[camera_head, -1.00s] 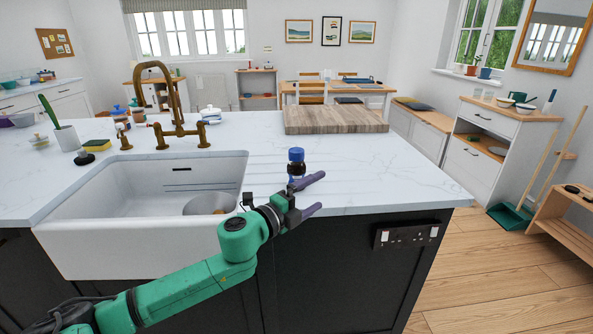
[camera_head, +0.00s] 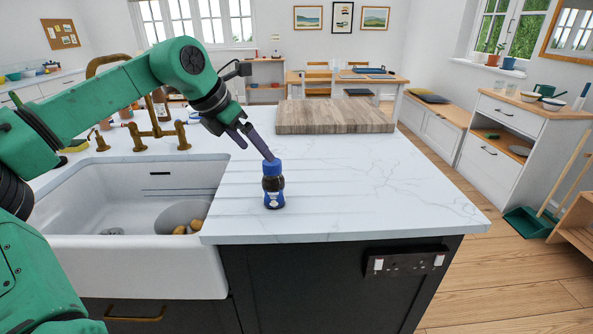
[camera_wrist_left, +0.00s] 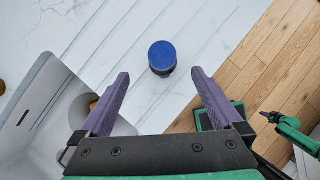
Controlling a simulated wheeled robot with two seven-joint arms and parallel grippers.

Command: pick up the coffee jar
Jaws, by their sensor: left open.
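The coffee jar (camera_head: 273,187) is dark with a blue lid and a blue label. It stands upright on the white worktop, right of the sink and near the front edge. My left gripper (camera_head: 258,149) is open and empty, above and just behind the jar, its fingers pointing down toward the lid. In the left wrist view the jar's blue lid (camera_wrist_left: 162,56) shows beyond the fingertips, between the lines of the two purple fingers (camera_wrist_left: 160,76).
The white sink (camera_head: 130,255) with a round bowl (camera_head: 182,216) in it lies left of the jar. A brass tap (camera_head: 150,130) stands behind the sink. A wooden board (camera_head: 335,117) lies at the back of the worktop. The worktop right of the jar is clear.

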